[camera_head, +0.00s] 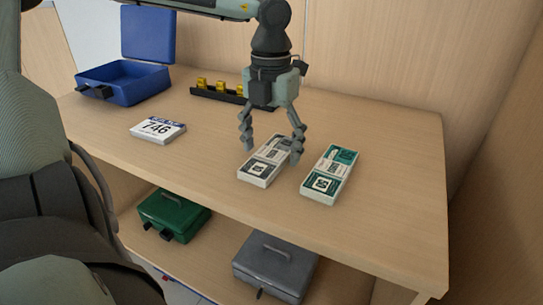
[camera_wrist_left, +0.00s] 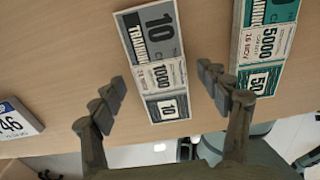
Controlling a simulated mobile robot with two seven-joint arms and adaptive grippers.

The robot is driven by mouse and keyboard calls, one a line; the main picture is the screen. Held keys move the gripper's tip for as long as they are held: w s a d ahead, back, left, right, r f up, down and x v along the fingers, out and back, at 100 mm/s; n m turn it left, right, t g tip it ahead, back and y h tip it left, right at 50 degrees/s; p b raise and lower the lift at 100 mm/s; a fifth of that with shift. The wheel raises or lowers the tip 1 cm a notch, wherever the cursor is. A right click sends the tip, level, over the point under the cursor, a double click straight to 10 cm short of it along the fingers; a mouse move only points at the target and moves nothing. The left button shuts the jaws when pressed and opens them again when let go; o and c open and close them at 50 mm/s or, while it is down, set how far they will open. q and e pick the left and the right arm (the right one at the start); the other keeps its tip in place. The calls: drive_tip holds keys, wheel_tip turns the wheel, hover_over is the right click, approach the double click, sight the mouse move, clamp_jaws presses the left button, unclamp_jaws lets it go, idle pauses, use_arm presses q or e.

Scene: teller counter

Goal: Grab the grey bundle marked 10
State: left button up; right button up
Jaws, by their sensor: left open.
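The grey bundle marked 10 (camera_head: 262,168) lies flat on the counter, left of a green bundle (camera_head: 330,172). In the left wrist view the grey bundle (camera_wrist_left: 155,62) shows its "10" and a paper band reading 1000. My left gripper (camera_head: 272,146) is open, pointing down above the far part of the grey bundle, with one finger to each side of it in the head view. In the left wrist view its fingertips (camera_wrist_left: 162,82) are spread and nothing is between them in grip. My right gripper is not in view.
The green bundle (camera_wrist_left: 265,45) is close beside the right finger. A number pad marked 746 (camera_head: 158,130) lies to the left. An open blue box (camera_head: 125,85) and a black rack (camera_head: 225,95) stand behind. Green (camera_head: 173,215) and grey boxes (camera_head: 275,264) sit on the shelf below.

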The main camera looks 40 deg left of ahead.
use_arm(q)
drive_tip(key=shift+f, duration=0.1)
drive_tip(key=shift+c, duration=0.3)
drive_tip(key=c, duration=1.2)
drive_tip(key=shift+c, duration=0.2)
